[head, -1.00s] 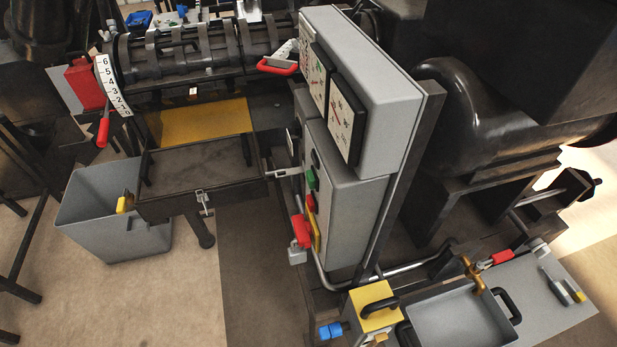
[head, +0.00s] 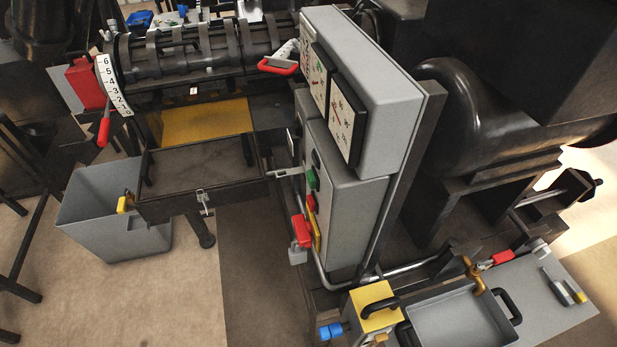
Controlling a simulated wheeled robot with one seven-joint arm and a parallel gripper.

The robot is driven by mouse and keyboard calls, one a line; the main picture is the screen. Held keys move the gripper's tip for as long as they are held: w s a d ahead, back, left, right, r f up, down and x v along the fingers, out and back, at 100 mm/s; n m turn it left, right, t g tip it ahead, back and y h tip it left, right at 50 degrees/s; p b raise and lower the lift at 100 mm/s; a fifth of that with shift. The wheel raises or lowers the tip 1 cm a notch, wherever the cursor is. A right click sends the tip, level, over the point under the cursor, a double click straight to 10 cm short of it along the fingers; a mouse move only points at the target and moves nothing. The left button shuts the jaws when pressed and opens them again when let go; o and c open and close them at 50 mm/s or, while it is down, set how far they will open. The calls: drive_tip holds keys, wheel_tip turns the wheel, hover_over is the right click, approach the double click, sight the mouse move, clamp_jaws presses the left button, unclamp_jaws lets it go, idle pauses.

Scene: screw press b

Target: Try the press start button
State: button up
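The grey control cabinet (head: 345,205) stands in the middle of the head view, seen at a steep angle. A green button (head: 312,179) sits on its narrow-looking front face, with a red button (head: 311,202) below it. A dark round control (head: 315,158) is above the green one. Which of these is labelled as start cannot be read. A red lever or switch handle (head: 301,230) is lower on the cabinet, with a grey padlock-like block (head: 297,256) under it. My gripper is not in view.
A gauge box (head: 385,95) tops the cabinet. A dark framed tray (head: 200,165) and a metal bar (head: 285,172) are left of the buttons. A grey bin (head: 115,220) stands left. A grey tray (head: 460,325) and yellow box (head: 375,306) are in front.

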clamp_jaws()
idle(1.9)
